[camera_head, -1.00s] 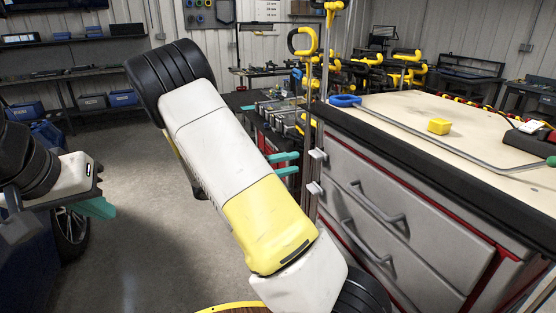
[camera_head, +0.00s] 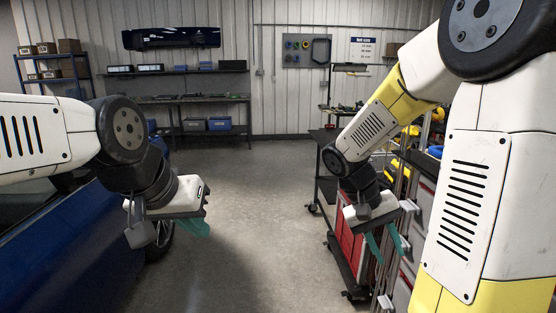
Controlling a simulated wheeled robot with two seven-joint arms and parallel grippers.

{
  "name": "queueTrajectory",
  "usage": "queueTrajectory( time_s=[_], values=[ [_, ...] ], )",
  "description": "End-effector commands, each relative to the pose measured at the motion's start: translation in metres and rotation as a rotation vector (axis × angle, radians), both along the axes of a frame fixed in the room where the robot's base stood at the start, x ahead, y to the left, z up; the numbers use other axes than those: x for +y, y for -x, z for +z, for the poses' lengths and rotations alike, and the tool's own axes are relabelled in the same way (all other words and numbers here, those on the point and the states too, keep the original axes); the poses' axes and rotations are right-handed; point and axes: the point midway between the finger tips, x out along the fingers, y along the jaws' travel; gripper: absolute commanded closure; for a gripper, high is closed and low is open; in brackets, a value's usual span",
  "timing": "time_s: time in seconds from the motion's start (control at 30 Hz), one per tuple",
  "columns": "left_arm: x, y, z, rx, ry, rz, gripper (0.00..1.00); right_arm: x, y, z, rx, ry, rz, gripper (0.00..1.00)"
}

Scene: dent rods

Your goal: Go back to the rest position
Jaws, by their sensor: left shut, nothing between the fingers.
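My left gripper (camera_head: 196,228) hangs at the left of the head view, teal fingers together and empty, with the blue car body behind it. My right gripper (camera_head: 385,246) points down at the right of the view, in front of the red tool cart. Its two teal fingers stand apart with nothing visible between them. Both arms are bent with the grippers in front of me, over the floor.
A blue car (camera_head: 60,262) stands close on the left. A red tool cart (camera_head: 350,242) and grey drawers stand close on the right. The grey concrete floor (camera_head: 260,215) between them is clear, up to a dark workbench (camera_head: 175,100) at the back wall.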

Motion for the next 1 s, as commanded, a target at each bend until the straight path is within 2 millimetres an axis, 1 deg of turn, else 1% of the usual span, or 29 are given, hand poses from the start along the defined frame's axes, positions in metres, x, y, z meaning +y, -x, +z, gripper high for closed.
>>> queueTrajectory(
  time_s=[0.03, 0.17, 0.2, 0.33, 0.5, 0.6, 0.7, 1.0],
  values=[
    [0.000, 0.000, 0.000, 0.000, 0.000, 0.000, 1.00, 0.008, 0.009, 0.009, -0.042, -0.086, 0.001, 0.67],
    [0.000, 0.000, 0.000, 0.000, 0.000, 0.000, 1.00, 0.035, 0.028, 0.030, -0.155, -0.289, 0.039, 0.67],
    [0.000, 0.000, 0.000, 0.000, 0.000, 0.000, 1.00, 0.043, 0.033, 0.038, -0.198, -0.343, 0.054, 0.67],
    [0.000, 0.000, 0.000, 0.000, 0.000, 0.000, 1.00, 0.068, 0.049, 0.066, -0.350, -0.489, 0.113, 0.67],
    [0.000, 0.000, 0.000, 0.000, 0.000, 0.000, 1.00, 0.091, 0.064, 0.097, -0.529, -0.593, 0.185, 0.67],
    [0.000, 0.000, 0.000, 0.000, 0.000, 0.000, 1.00, 0.099, 0.070, 0.109, -0.598, -0.619, 0.213, 0.67],
    [0.000, 0.000, 0.000, 0.000, 0.000, 0.000, 1.00, 0.104, 0.072, 0.114, -0.631, -0.630, 0.230, 0.67],
    [0.000, 0.000, 0.000, 0.000, 0.000, 0.000, 1.00, 0.104, 0.073, 0.115, -0.638, -0.630, 0.233, 0.67]
  ],
)
